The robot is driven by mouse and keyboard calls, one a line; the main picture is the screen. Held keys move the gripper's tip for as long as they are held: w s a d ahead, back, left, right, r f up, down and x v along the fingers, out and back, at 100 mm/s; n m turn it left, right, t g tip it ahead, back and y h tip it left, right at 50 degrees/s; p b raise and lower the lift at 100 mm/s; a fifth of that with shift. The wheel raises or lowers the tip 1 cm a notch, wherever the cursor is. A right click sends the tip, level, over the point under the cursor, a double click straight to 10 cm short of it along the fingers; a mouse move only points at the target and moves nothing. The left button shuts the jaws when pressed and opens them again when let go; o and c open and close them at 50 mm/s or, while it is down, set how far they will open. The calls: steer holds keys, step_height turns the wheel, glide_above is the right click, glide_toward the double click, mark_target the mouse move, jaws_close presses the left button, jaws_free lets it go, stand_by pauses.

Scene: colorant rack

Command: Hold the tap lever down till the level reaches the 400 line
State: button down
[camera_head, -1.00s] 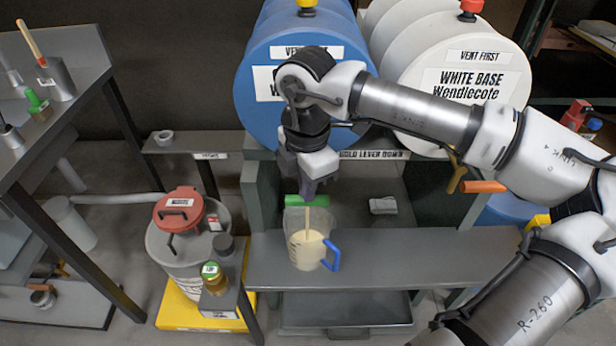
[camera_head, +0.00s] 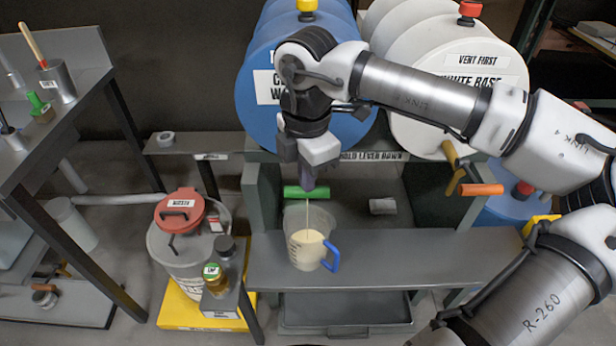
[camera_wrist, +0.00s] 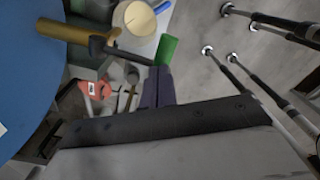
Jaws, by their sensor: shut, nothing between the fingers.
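The clear jug (camera_head: 318,220) with a blue handle (camera_head: 332,256) stands upright on the grey shelf. Cream liquid (camera_head: 306,252) fills its lower part; its markings are too small to read, so I cannot tell which line it reaches. A thin cream stream falls into the jug from above. The green tap lever (camera_head: 292,191) is over the jug, below the blue drum. My gripper (camera_head: 307,186) is shut and empty, pointing down with its tips at the lever. In the wrist view my gripper (camera_wrist: 160,70) meets the green lever (camera_wrist: 167,48); contact pressure cannot be told.
The blue drum (camera_head: 258,115) and the white drum (camera_head: 425,120) lie behind. The white drum's orange lever (camera_head: 482,189) is to the right. A lidded pail (camera_head: 180,245) stands left on a yellow base (camera_head: 180,312). The shelf (camera_head: 420,262) right of the jug is clear.

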steer(key=shift+r+p, duration=1.25)
steer(key=shift+r, duration=1.3)
